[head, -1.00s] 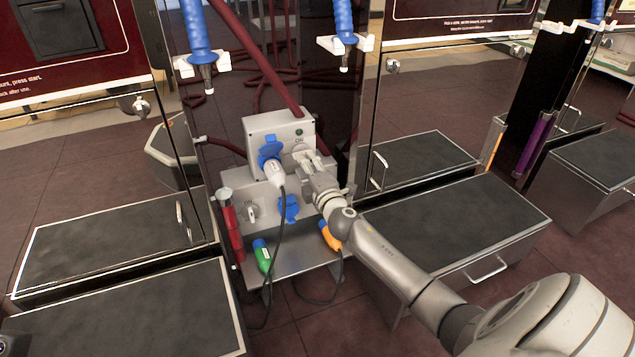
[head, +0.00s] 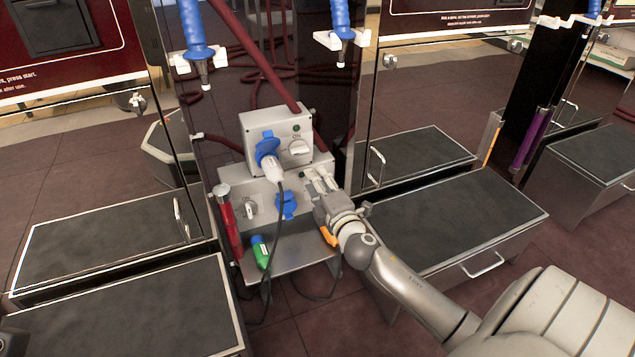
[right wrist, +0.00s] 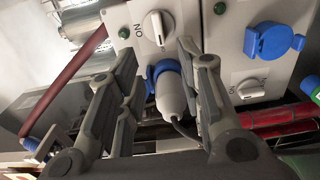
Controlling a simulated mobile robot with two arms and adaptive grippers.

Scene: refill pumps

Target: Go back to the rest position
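My right gripper (head: 318,180) is in front of the grey socket box, just below and right of the upper box's rotary switch (head: 299,147). In the right wrist view my right gripper (right wrist: 158,75) has its fingers spread apart, with nothing held between them. The white plug (head: 273,170) sits in the upper blue socket (head: 267,148); the plug (right wrist: 175,95) also shows beyond the fingers in the right wrist view. The switch (right wrist: 158,28) is marked ON, and a green lamp (head: 296,128) is above it.
A lower box has another switch (head: 250,208) and a blue socket (head: 287,205). Green (head: 261,252) and orange (head: 328,237) connectors rest at the metal shelf (head: 290,258). Dark-topped cabinets (head: 455,230) stand on both sides. Blue-handled nozzles (head: 342,20) hang above.

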